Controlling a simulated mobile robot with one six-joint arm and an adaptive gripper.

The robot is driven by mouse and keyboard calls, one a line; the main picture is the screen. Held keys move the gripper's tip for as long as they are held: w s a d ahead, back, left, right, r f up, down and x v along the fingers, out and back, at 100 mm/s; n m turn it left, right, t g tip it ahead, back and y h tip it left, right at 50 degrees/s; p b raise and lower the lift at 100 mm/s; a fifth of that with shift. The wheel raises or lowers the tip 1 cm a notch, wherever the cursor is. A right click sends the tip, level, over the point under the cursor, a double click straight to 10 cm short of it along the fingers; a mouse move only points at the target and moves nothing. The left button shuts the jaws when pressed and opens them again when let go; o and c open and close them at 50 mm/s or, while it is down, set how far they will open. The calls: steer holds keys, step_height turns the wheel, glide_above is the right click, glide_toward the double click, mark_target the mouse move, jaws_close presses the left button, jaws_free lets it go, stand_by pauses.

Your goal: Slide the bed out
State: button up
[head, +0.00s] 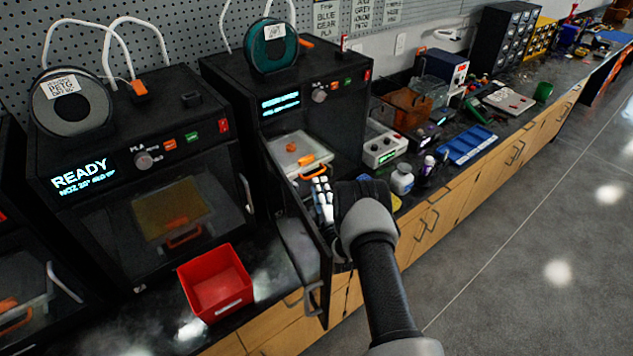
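The middle 3D printer (232,103) has its door (297,240) swung open towards me. Inside it is a pale print bed (284,158) with a small orange piece (291,147) on it. An orange handle (315,169) is at the bed's front edge. My gripper (321,186) is at the printer's opening, with its pale fingertips just below the handle in the picture. I cannot tell whether the fingers touch the handle or how far apart they are.
The open door stands to the left of my gripper. A red bin (215,283) sits on the counter before the left printer (125,150), whose door is shut. A white bottle (402,179), a grey box (384,146) and a blue tray (468,145) stand on the right.

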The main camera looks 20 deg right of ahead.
steer(key=shift+b+x, duration=0.45)
steer(key=shift+x, duration=1.95)
steer(key=shift+a, duration=0.1)
jaws_close()
